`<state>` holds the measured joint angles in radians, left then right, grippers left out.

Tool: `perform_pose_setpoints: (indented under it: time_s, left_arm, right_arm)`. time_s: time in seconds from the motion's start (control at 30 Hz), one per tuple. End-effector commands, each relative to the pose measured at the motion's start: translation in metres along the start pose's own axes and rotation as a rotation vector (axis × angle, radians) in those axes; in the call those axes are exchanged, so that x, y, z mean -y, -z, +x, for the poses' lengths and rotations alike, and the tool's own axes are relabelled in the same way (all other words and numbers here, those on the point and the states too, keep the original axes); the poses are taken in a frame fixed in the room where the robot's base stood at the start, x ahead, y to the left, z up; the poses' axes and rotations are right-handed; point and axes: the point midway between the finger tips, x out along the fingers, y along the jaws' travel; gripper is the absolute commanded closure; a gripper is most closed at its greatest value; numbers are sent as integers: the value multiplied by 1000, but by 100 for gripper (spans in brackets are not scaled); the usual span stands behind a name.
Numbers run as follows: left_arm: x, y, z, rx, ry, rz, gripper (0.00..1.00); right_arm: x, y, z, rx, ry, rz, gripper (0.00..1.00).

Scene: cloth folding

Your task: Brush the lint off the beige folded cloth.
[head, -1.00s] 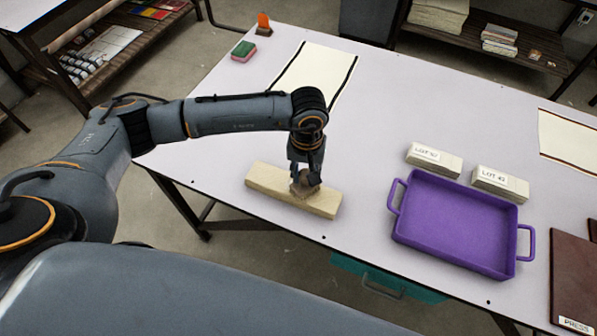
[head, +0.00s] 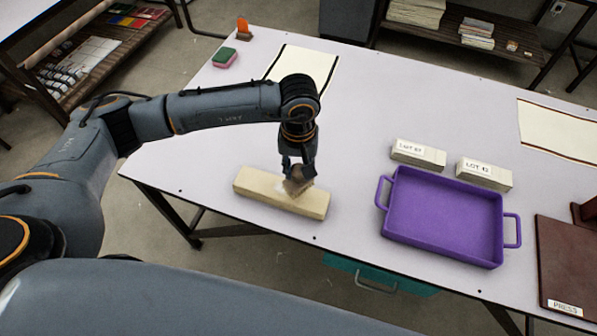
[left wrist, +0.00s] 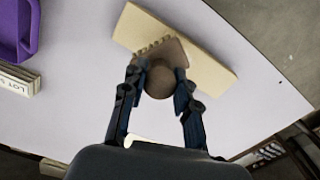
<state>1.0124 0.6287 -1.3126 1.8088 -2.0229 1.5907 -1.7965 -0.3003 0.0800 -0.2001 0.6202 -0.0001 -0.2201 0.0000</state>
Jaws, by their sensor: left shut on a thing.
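The beige folded cloth (head: 258,190) is a long, thick block lying near the front edge of the table. It also shows in the left wrist view (left wrist: 212,76). My left gripper (head: 298,172) is shut on a small brown brush (head: 298,186) by its round knob (left wrist: 160,82). The brush is tilted, with its bristles at the right half of the cloth; I cannot tell whether they touch it. Lint is too small to make out with certainty. My right gripper is out of view.
A purple tray (head: 384,207) with handles stands right of the cloth, with two labelled bundles (head: 418,154) (head: 484,174) behind it. A dark red press (head: 566,262) is at the far right. A green-and-red sponge (head: 225,58) and flat cream cloth (head: 312,66) lie farther back. The table between is clear.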

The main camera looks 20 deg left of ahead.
Motion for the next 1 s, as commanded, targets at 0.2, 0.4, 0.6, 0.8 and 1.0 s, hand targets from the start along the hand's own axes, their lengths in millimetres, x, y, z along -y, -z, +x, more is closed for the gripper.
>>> perform_pose_setpoints:
  time_s: [0.2,0.4,0.6,0.8,1.0]
  left_arm:
    - [0,0,-19,-2,0,-1,95]
    - [0,0,-19,-1,0,-1,95]
    - [0,1,-24,-2,-1,-1,95]
    - [-1,1,-42,-3,-2,0,95]
    - [0,0,-49,-1,0,0,95]
  right_arm:
    - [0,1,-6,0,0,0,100]
    - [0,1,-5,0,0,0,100]
    - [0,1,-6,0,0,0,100]
    - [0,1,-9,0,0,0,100]
    - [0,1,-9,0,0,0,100]
